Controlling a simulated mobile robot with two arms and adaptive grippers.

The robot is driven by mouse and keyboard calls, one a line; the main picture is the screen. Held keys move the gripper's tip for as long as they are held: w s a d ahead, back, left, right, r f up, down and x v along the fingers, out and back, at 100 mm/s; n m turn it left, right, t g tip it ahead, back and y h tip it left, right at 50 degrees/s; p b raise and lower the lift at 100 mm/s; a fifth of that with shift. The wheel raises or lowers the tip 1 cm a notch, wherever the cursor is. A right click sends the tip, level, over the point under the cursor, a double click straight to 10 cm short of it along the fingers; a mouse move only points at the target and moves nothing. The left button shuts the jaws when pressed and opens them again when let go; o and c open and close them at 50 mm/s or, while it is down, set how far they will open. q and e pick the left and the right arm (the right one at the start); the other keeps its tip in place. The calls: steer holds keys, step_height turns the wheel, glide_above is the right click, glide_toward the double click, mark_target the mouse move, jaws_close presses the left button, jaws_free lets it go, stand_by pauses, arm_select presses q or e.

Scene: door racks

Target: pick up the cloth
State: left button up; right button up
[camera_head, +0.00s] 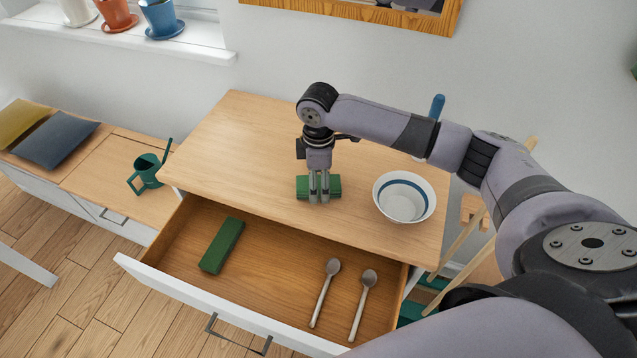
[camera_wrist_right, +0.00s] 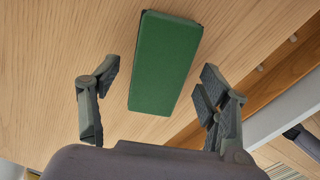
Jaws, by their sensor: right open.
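A green block-shaped item (camera_head: 333,186), which looks like a folded cloth, lies flat on the wooden tabletop near its front edge. In the right wrist view the green item (camera_wrist_right: 165,62) lies between and ahead of the two spread fingers. My right gripper (camera_head: 319,199) points down over it, open and empty; in the head view its fingers hide part of the item. Whether they touch it is unclear. A second, similar green item (camera_head: 222,245) lies in the open drawer (camera_head: 270,262). I cannot tell which one is the cloth. My left gripper is not in view.
A white bowl with a blue band (camera_head: 404,197) stands right of my gripper on the tabletop. Two spoons (camera_head: 325,292) lie in the drawer's right half. A green watering can (camera_head: 150,172) stands on the low bench to the left. The tabletop's left part is clear.

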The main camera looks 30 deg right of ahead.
steer(key=shift+f, duration=0.7)
steer(key=shift+c, duration=0.4)
steer(key=c, duration=1.1)
steer(key=shift+r, duration=0.1)
steer(key=shift+c, duration=0.2)
